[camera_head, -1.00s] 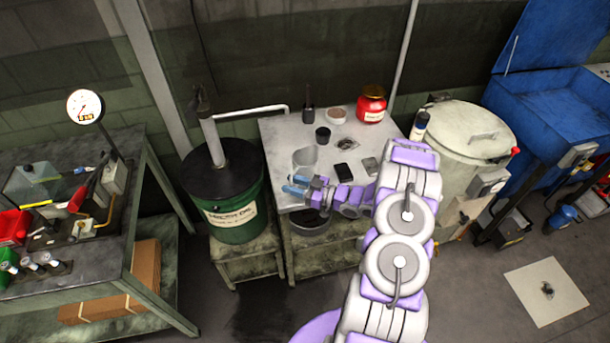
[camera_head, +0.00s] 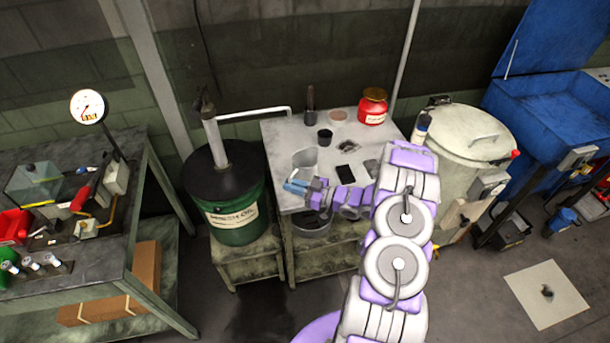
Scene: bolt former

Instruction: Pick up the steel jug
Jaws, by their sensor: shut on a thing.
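The steel jug (camera_head: 305,160) is a pale grey vessel near the left front part of the grey table (camera_head: 285,135). My gripper (camera_head: 297,187), with blue fingertips, is at the jug's near, lower side and points left. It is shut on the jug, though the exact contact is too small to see. My gripper and wrist hide the jug's lower part. I cannot tell whether the jug's base touches the table top.
On the table stand a black cup (camera_head: 324,137), a dark bottle (camera_head: 310,118), a red jar (camera_head: 372,107) and a black flat item (camera_head: 348,172). A green oil drum (camera_head: 240,215) stands close left. A cream round tank (camera_head: 470,135) stands right.

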